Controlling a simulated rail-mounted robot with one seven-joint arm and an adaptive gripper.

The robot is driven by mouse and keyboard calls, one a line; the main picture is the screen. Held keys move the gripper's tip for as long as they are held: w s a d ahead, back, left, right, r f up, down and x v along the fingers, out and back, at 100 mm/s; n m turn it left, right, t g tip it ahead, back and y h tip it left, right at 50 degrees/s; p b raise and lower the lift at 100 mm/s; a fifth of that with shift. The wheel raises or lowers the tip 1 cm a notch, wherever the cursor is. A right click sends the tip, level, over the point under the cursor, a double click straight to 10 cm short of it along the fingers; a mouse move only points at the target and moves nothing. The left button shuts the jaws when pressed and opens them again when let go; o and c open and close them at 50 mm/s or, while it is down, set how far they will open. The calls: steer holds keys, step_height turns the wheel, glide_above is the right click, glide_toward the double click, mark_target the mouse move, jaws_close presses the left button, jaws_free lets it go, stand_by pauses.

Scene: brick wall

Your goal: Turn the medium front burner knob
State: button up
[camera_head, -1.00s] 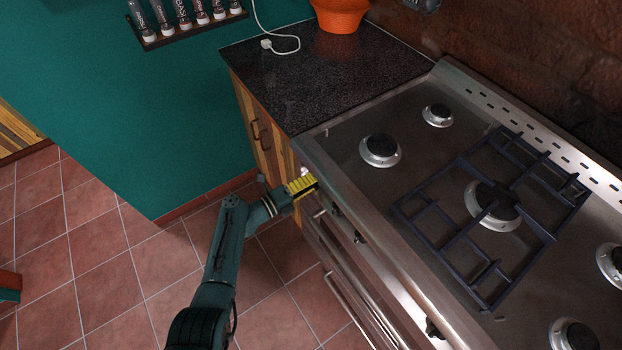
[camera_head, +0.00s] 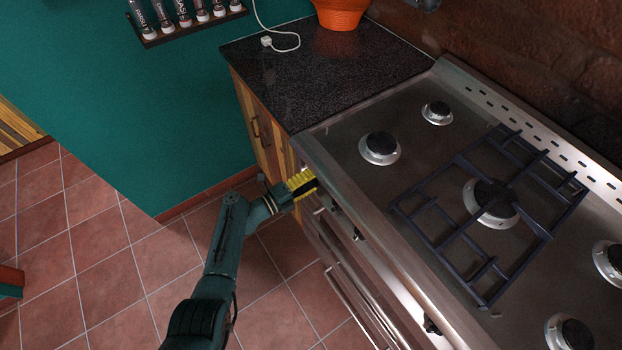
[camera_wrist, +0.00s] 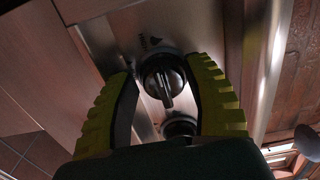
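The stove (camera_head: 400,215) has black knobs along its front panel. In the wrist view a round black knob (camera_wrist: 164,78) with a raised ridge sits between the two yellow ridged fingers of my gripper (camera_wrist: 163,70). The fingers are spread, one on each side of the knob, with a small gap seen on both sides. A second dark knob (camera_wrist: 180,127) shows lower, partly hidden by my gripper. In the head view my gripper (camera_head: 310,185) is at the left end of the stove front and hides the knob there. I cannot tell from the labels which burner the knob serves.
Other knobs show further along the front (camera_head: 358,235). A small burner (camera_head: 379,149) sits at the near left of the cooktop, beside a dark grate (camera_head: 445,215). A black counter (camera_head: 320,80) with an orange pot (camera_head: 340,14) adjoins it. The tiled floor (camera_head: 110,240) is clear.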

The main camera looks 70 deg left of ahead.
steer(key=shift+o, duration=0.9)
steer(key=shift+d+f, duration=0.1)
steer(key=shift+s, duration=0.1)
steer(key=v, duration=0.7)
steer(key=shift+s+r, duration=0.25)
steer(key=shift+s, duration=0.15)
